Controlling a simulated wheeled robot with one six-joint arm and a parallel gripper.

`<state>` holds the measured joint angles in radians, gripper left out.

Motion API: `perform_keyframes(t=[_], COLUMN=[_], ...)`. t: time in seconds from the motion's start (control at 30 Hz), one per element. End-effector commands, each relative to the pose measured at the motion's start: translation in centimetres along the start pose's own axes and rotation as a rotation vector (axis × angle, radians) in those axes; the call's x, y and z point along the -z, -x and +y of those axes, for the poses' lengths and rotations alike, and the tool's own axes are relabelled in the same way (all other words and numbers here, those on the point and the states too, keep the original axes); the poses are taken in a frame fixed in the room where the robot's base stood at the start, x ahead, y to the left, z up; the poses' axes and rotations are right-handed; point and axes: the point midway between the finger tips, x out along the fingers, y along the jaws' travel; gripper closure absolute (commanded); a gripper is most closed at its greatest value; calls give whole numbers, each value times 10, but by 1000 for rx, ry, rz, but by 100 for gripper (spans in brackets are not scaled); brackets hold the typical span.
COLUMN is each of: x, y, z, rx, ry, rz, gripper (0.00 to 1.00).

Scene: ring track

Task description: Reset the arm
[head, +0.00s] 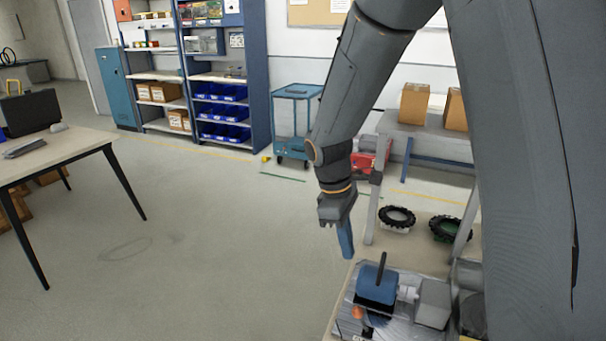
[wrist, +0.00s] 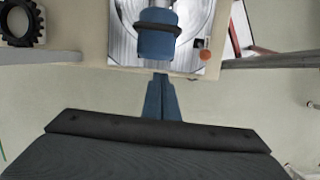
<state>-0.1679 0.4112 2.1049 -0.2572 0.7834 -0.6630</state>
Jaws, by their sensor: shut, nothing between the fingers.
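My arm hangs down across the right half of the head view. My gripper (head: 346,253) points down with its blue fingers together and nothing between them. It is beside the near left edge of a workbench (head: 338,318). In the wrist view my gripper (wrist: 158,80) shows as two blue fingers touching at the tips.
Two black tyres, one (head: 397,217) on the left and one (head: 450,229) on the right, lie on the bench. An orange knob (head: 357,312) is near the motor. Grey posts rise by the bench. A table (head: 60,150) stands left; open floor (head: 200,240) lies between.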

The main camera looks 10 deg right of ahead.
Motion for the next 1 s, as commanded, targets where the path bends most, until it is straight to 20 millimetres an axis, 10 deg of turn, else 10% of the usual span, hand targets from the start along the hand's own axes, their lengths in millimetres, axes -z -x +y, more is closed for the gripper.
perform_keyframes(t=[0.5, 1.0], x=[-70, -78], y=[-12, -14], z=[-65, -74], rx=[52, 66], ry=[-901, -1036], rz=[280, 317], gripper=[100, 100])
